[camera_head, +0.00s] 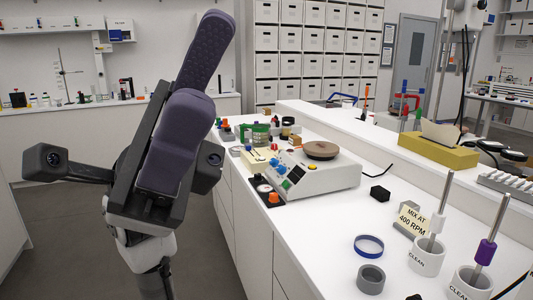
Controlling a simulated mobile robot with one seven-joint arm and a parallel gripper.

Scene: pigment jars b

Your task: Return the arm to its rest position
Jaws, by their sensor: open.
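My gripper (190,92) stands raised at the left of the head view, in front of the white bench and left of its edge. Its two long purple padded parts point up and overlap in this view, so the gap between them is hard to see. The gripper is open, and nothing shows held in it. My arm (140,245) comes up from the bottom edge, with dark rounded parts sticking out on both sides. The rest of the arm is out of view.
The white bench (325,225) carries a scale with a round brown top (320,150), a blue ring (368,246), a grey ring (371,278), a black block (380,193), a "MIX AT 400 RPM" sign (412,217) and white "CLEAN" cups (427,257). Grey floor (60,240) is clear left of my arm.

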